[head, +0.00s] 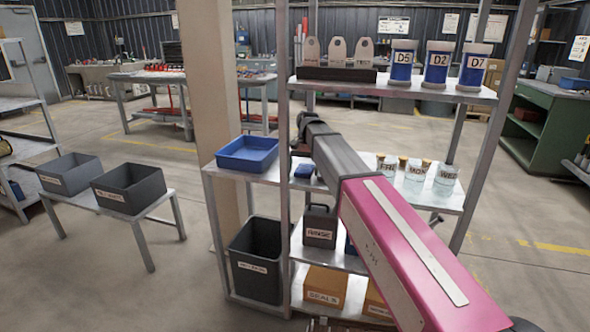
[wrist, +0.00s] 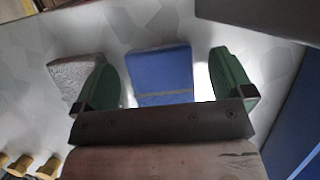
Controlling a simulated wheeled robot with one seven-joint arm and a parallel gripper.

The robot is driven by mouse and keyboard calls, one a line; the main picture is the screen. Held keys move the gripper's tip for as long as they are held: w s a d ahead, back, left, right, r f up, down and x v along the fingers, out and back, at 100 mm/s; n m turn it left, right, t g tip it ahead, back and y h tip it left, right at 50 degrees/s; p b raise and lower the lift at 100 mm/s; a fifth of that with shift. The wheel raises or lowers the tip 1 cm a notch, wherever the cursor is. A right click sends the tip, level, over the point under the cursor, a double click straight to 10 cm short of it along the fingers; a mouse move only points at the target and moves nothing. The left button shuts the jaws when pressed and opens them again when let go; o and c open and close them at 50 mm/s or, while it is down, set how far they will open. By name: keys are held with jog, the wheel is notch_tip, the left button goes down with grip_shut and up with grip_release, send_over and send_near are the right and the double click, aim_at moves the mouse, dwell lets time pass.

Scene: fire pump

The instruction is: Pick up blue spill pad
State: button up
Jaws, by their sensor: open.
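The blue spill pad (wrist: 162,66) lies flat on the metal shelf in the wrist view. It also shows as a small blue patch in the head view (head: 304,170), partly hidden by my arm. My gripper (wrist: 157,78) is open above the shelf. Its two green fingers stand on either side of the blue pad, with gaps between. A grey textured pad (wrist: 62,78) lies to the left, partly behind the left finger. I cannot tell how high the fingertips are above the shelf.
A blue tray (head: 247,154) sits at the left of the middle shelf (head: 272,178); its side is close on the right in the wrist view (wrist: 296,112). Labelled jars (head: 415,170) stand at the right. An upper shelf (head: 350,84) and rack posts surround my arm.

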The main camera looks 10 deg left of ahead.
jog(key=shift+s+f, duration=0.1)
jog(key=shift+f, duration=0.1)
dwell(0.3)
jog(key=c, duration=1)
jog(key=shift+r, duration=0.1)
